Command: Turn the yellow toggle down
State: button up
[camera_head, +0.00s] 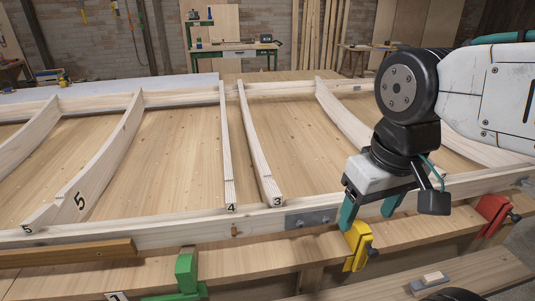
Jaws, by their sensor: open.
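A yellow toggle clamp (357,246) sits at the front edge of the wooden frame, right of centre, with a dark knob on its right side. My gripper (367,218) hangs just above it, with two teal fingers spread apart. The left finger overlaps the top of the yellow toggle in the picture; I cannot tell whether they touch. The gap between the fingers looks empty. The right finger is clear of the toggle in the picture.
A green clamp (187,270) stands to the left and a red clamp (490,213) to the right along the front beam. Curved wooden ribs (262,165) rise behind. A metal plate (310,219) lies left of the toggle. A sanding block (430,281) rests on the lower board.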

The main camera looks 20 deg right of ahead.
aim_at(366, 249)
jog(key=u, duration=0.9)
jog(key=k, duration=1.05)
jog(key=z, duration=1.15)
jog(key=i, duration=0.5)
